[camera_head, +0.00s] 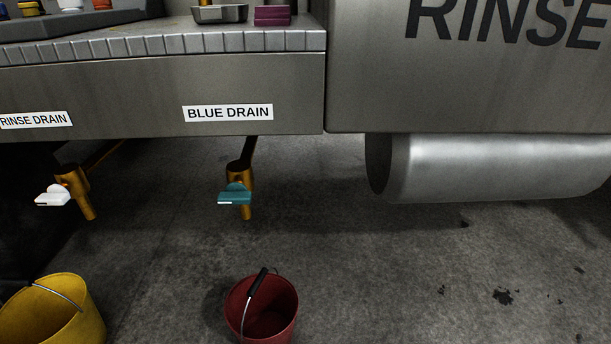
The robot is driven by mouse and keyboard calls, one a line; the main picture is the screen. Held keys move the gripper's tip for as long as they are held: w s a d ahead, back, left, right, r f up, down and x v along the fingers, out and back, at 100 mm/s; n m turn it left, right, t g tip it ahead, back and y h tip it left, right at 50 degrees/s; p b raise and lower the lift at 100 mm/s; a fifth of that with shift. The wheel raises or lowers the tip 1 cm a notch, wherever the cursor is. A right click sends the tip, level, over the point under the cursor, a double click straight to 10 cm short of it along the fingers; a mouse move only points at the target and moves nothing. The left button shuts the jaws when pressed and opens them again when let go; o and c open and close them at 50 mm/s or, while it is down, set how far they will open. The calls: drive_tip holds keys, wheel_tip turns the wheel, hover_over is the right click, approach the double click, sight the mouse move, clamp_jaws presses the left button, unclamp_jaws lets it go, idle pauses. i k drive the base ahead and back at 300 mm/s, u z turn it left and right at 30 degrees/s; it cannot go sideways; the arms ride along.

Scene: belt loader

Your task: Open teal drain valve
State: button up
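The teal drain valve (236,194) is a teal lever handle on a brass pipe fitting (246,210). It hangs below the metal panel, under the label "BLUE DRAIN" (228,113). The handle points to the left, across the downward spout. I cannot see any liquid coming from the spout. A red bucket (262,308) with a dark-gripped wire handle stands on the floor below and slightly right of the valve. My gripper is not in view.
A white-handled valve (53,195) hangs left under "RINSE DRAIN" (34,120), with a yellow bucket (54,318) below. A large metal cylinder (490,167) sits under the "RINSE" housing (460,75) at right. Open concrete floor (420,270) lies right of the red bucket.

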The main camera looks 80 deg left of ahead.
sight(235, 193)
drive_tip(key=k, duration=0.85)
drive_tip(key=u, duration=1.35)
